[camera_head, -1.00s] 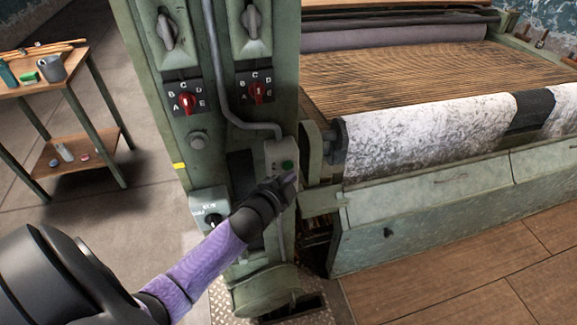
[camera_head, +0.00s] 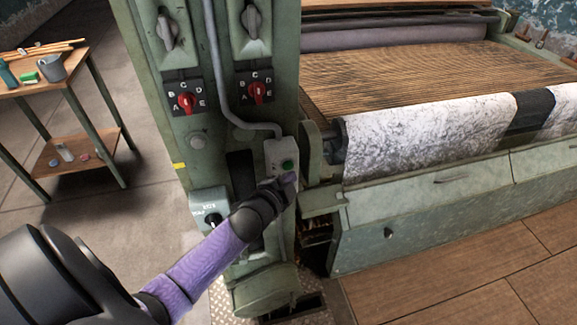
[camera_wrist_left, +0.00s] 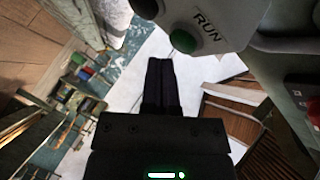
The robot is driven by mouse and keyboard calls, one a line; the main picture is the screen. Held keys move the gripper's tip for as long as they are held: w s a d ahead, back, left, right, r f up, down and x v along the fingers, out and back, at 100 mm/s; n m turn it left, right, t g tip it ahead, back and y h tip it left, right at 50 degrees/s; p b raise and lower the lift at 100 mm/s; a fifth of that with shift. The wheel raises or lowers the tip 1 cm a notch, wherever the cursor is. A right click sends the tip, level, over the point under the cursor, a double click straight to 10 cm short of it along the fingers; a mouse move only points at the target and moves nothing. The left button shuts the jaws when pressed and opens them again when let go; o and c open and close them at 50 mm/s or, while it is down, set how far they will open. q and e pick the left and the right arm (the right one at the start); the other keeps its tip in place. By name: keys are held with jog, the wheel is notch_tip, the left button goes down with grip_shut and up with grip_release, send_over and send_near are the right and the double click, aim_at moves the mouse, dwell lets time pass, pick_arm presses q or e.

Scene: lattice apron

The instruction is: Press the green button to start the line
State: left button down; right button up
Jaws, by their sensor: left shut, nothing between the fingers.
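The green button (camera_head: 288,166) is on a small grey box (camera_head: 278,150) on the green machine column. In the left wrist view the green button (camera_wrist_left: 184,41) sits on the box beside a "RUN" label, with a dark button (camera_wrist_left: 146,8) next to it at the top edge. My left gripper (camera_head: 290,179) is shut and empty, just below the button in the head view. In the left wrist view its closed fingertips (camera_wrist_left: 159,62) point up toward the box, a little below and left of the green button. I cannot tell whether they touch it. My right gripper is not in view.
Two red rotary switches (camera_head: 186,102) (camera_head: 258,92) are higher on the column. A grey pipe (camera_head: 215,70) runs down to the box. A roller with white cloth (camera_head: 430,135) stands right of the column. A wooden table (camera_head: 90,80) with small items is at left.

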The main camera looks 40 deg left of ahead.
pick_arm(q)
jog(key=shift+w+a, duration=0.1)
jog(key=shift+a, duration=0.05)
jog(key=shift+w+a, duration=0.15)
jog(key=shift+a, duration=0.05)
